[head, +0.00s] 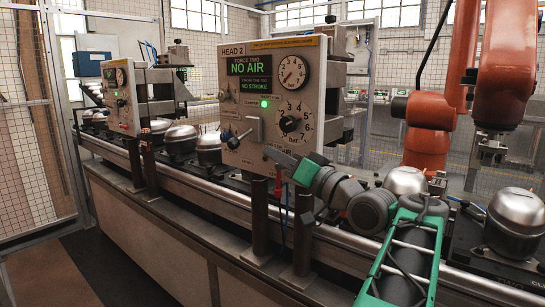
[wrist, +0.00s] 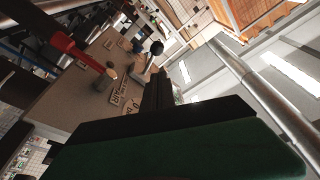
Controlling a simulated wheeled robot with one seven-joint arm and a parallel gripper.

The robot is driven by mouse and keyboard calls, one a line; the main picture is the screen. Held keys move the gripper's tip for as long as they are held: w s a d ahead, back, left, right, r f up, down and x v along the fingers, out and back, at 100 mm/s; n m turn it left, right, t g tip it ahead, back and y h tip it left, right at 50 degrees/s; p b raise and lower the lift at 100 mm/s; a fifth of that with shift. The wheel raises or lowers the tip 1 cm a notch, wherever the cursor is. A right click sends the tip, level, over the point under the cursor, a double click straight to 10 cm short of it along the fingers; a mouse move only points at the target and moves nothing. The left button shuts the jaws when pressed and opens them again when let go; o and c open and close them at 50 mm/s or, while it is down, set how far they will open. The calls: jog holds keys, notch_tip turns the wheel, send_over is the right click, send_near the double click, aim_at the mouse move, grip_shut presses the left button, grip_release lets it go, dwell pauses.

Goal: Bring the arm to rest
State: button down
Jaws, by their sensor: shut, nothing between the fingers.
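My gripper (head: 272,156) is in front of the lower part of the HEAD 2 panel (head: 230,95), just right of and below its lever (head: 236,138). Its fingers are together with nothing between them. My grey and green arm reaches in from the lower right of the head view. In the wrist view, the dark fingers of my gripper (wrist: 158,90) point up the picture, beside the beige panel face (wrist: 85,100). I cannot tell whether they touch the panel.
The HEAD 2 panel has dials and a display reading NO AIR and NO STROKE. Silver compressors (head: 515,215) stand along the conveyor (head: 190,190). An orange robot arm (head: 428,110) is at the right. A second panel (head: 120,95) stands at the left. Floor is clear at lower left.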

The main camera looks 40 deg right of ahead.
jog(key=w+a+f+n+g+p, duration=0.1)
jog(key=w+a+f+g+p, duration=0.25)
jog(key=a+p, duration=0.35)
jog(key=w+a+f+n+g+p, duration=0.1)
jog(key=w+a+f+g+p, duration=0.3)
jog(key=a, duration=0.4)
jog(key=s+a+f+n+g+h+p, duration=0.1)
jog(key=s+a+f+g+p, duration=0.2)
jog(key=s, duration=0.3)
jog(key=s+a+f+n+g+h+p, duration=0.1)
jog(key=s+a+f+g+p, duration=0.2)
jog(key=s, duration=0.4)
jog(key=s+a+f+g+p, duration=0.3)
jog(key=s+a+p, duration=0.1)
jog(key=s, duration=0.3)
jog(key=shift+s+a+f+n+h+p, duration=0.2)
jog(key=shift+a+f+n+h+p, duration=0.15)
jog(key=shift+p, duration=0.4)
jog(key=shift+r+g, duration=0.1)
jog(key=shift+g, duration=0.15)
